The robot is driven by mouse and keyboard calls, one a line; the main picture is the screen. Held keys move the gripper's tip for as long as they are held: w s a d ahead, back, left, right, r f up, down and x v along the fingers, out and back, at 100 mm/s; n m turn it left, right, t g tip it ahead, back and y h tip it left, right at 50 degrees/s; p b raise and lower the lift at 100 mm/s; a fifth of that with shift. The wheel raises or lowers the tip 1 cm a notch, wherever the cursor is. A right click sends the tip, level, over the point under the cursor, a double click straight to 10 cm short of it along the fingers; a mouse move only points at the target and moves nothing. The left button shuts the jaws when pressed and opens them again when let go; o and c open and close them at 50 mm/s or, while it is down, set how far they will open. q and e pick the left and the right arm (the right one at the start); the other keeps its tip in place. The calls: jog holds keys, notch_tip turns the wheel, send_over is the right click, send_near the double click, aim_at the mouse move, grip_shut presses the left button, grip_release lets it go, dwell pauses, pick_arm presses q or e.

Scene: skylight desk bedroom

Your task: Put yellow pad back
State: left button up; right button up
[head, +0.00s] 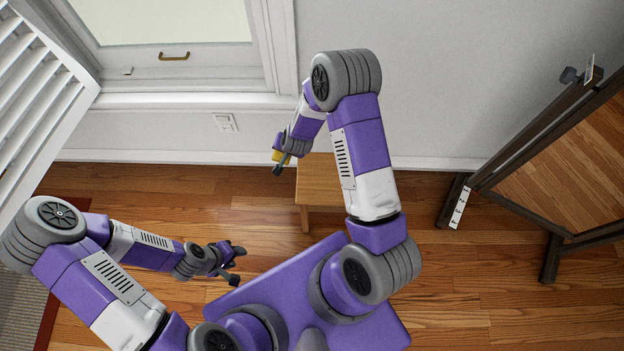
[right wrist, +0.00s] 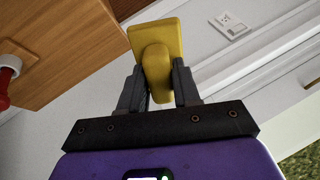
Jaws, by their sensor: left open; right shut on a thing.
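The yellow pad (right wrist: 157,45) is a yellow block with a rounded, thicker part facing me. My right gripper (right wrist: 158,88) is shut on that rounded part, with one dark finger on each side. My right arm hides part of that table. My left gripper (head: 236,264) is open and empty, low over the floor at left centre.
A wall with a socket (head: 226,123) and a window (head: 160,30) is behind. A dark-framed mirror (head: 566,170) stands at right. A white slatted piece (head: 38,85) is at left. In the wrist view a red-and-white thing (right wrist: 8,76) shows at the wood's edge. Bare wooden floor (head: 180,195) lies between.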

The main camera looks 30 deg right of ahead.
jog(key=s+d+f+n+g, duration=0.2)
jog(key=s+d+f+g, duration=0.3)
jog(key=f, duration=0.5)
jog(key=shift+s+d+n, duration=0.4)
jog(key=shift+s, duration=0.4)
jog(key=shift+f+b, duration=0.65)
jog(key=shift+f, duration=1.5)
jog(key=shift+f, duration=0.15)
jog(key=o, duration=0.9)
jog(key=shift+o, duration=0.2)
jog(key=shift+r, duration=0.2)
